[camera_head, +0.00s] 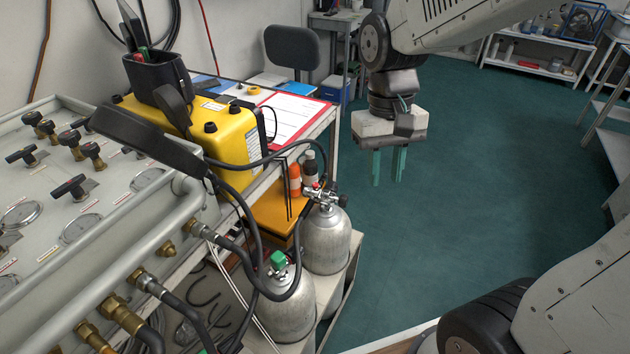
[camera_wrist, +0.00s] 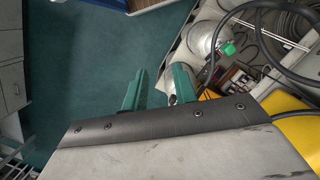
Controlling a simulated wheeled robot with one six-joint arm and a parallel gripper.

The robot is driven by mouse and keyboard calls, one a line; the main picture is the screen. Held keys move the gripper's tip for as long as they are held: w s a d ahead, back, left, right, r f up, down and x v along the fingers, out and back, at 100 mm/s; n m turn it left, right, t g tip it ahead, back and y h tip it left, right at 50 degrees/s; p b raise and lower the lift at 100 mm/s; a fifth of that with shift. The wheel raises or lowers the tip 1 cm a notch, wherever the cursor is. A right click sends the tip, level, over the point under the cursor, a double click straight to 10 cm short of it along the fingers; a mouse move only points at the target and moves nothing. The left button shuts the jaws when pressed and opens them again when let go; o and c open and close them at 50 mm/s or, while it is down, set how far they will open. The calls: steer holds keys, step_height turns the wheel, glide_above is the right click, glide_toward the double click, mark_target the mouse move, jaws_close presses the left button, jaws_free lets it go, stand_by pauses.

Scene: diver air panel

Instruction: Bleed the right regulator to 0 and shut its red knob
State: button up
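My gripper (camera_head: 388,166) hangs in free air over the green floor, right of the cylinders. Its two green fingers are apart with nothing between them; they also show in the wrist view (camera_wrist: 156,90). A grey air panel (camera_head: 120,215) at the left carries several black knobs (camera_head: 72,187) and round gauges (camera_head: 82,228), whose readings are too small to tell. A silver cylinder (camera_head: 326,242) has a metal valve (camera_head: 322,197) with a small red part on top. A nearer cylinder (camera_head: 290,312) has a green knob (camera_head: 278,259). I cannot tell which part is the right regulator or its red knob.
Black hoses (camera_head: 250,262) loop from the panel past the cylinders. A yellow case (camera_head: 225,135) with a black handset (camera_head: 150,140) stands on the bench behind. An orange bottle (camera_head: 295,180) stands near the cylinders. The green floor (camera_head: 480,160) is clear to the right.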

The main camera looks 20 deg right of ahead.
steer(key=w+a+f+m, duration=0.1)
steer(key=w+f+m, duration=0.1)
steer(key=w+f, duration=0.55)
steer(key=m+t, duration=0.2)
steer(key=m, duration=0.6)
glide_above(315, 184)
steer(key=f, duration=0.7)
steer(key=s+f, duration=0.1)
steer(key=f, duration=0.3)
steer(key=shift+w+r, duration=0.2)
steer(key=shift+w, duration=0.2)
steer(key=shift+f+m, duration=0.15)
steer(key=shift+m, duration=0.35)
steer(key=shift+f, duration=0.25)
step_height(315, 184, down, 7)
steer(key=shift+f, duration=0.1)
